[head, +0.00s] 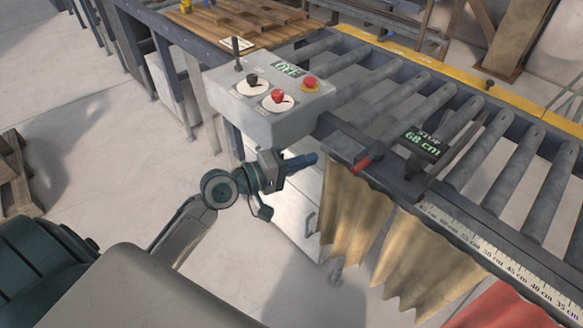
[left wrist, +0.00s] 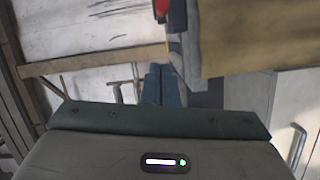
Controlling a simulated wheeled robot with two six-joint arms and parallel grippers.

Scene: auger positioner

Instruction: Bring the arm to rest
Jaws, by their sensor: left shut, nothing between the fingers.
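My left arm comes in from the lower left in the head view. Its left gripper (head: 301,161) is shut and empty, in front of and below the grey control box (head: 268,118). The shut fingers also show in the left wrist view (left wrist: 161,85). The gripper looks apart from the box and the rail. My right gripper is not in view.
A white cabinet (head: 297,212) stands under the box. The floor at left is mostly clear.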

